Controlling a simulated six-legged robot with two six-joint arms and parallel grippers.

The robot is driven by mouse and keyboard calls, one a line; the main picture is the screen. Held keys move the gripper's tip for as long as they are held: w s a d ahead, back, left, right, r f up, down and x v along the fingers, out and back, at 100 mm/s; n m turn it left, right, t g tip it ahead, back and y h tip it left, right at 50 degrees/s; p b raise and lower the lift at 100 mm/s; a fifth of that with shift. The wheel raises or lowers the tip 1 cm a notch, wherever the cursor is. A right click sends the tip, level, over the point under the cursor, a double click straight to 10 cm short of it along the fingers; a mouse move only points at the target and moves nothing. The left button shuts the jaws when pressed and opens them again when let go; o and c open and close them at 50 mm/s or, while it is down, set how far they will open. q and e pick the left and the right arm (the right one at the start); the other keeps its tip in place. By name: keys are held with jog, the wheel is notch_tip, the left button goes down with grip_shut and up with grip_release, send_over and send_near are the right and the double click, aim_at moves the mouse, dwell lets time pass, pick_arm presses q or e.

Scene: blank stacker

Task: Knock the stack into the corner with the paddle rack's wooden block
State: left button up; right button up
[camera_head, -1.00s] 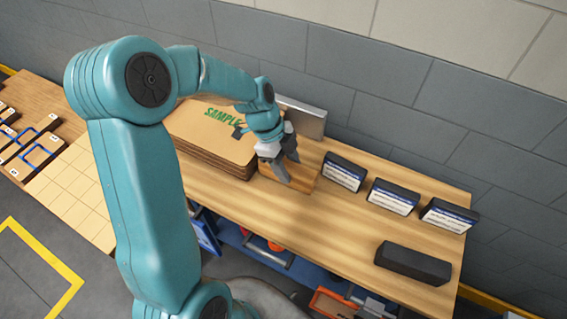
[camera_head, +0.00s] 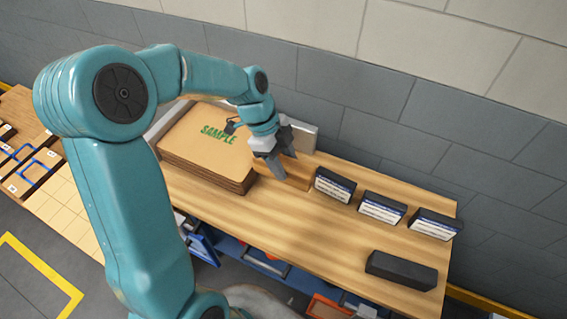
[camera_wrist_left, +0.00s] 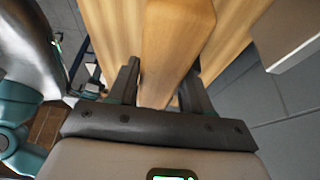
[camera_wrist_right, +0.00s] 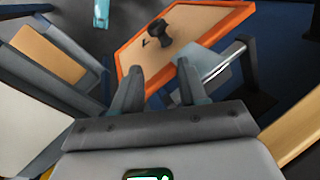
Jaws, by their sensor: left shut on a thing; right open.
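The stack (camera_head: 195,150) of brown sheets, marked SAMPLE in green, lies on the bench at the left of the head view. Grey metal fences stand at its left (camera_head: 163,122) and behind at the right (camera_head: 304,137), forming the corner. My left gripper (camera_head: 277,165) is shut on the wooden block (camera_head: 298,178) just right of the stack. The block also runs between the fingers in the left wrist view (camera_wrist_left: 178,40). Whether it touches the stack is hidden. My right gripper (camera_wrist_right: 158,75) is open and empty, seen only in its wrist view, near an orange-rimmed board (camera_wrist_right: 190,35) with a black knob.
Three dark labelled boxes (camera_head: 381,208) stand in a row along the wall. A long dark block (camera_head: 401,270) lies at the front right. Bare bench top (camera_head: 300,220) lies between. A grid-marked surface (camera_head: 65,215) is at the left; bins sit on a lower shelf.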

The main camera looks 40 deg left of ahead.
pick_arm(q)
jog(key=shift+r, duration=0.25)
